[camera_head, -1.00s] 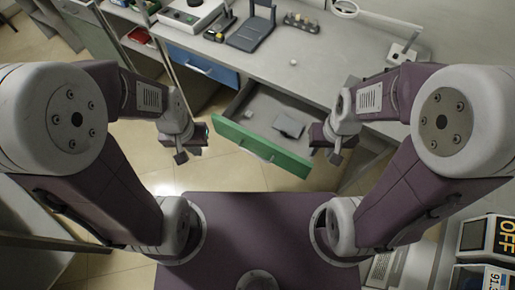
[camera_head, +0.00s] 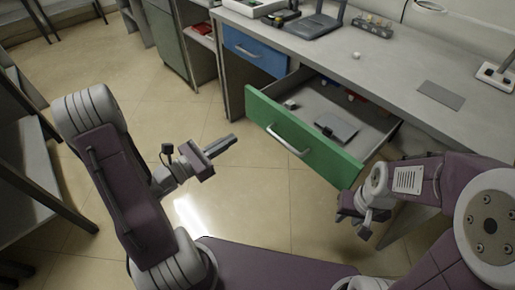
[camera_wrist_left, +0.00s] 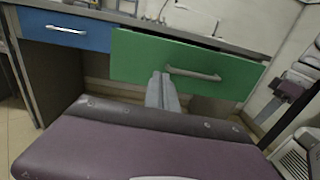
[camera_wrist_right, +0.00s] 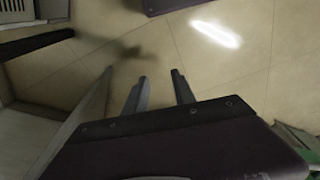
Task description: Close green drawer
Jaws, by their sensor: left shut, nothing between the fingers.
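The green drawer (camera_head: 330,150) under the bench stands pulled out, with its inside showing. Its silver handle (camera_head: 289,142) is on the front, and the front also shows in the left wrist view (camera_wrist_left: 150,60). My left gripper (camera_head: 233,138) is shut and empty, a little left of the drawer front and apart from it in the head view. In the left wrist view its fingers (camera_wrist_left: 158,78) point toward the front, just left of the handle. My right gripper (camera_head: 352,220) is near the drawer's right end. Its fingers (camera_wrist_right: 158,80) are apart with only floor between them.
A shut blue drawer (camera_head: 254,50) is left of the green one. A grey flat item (camera_head: 337,126) and several small things lie in the open drawer. The bench top (camera_head: 385,65) holds a router-like device (camera_head: 316,26). Floor is clear left of the drawer.

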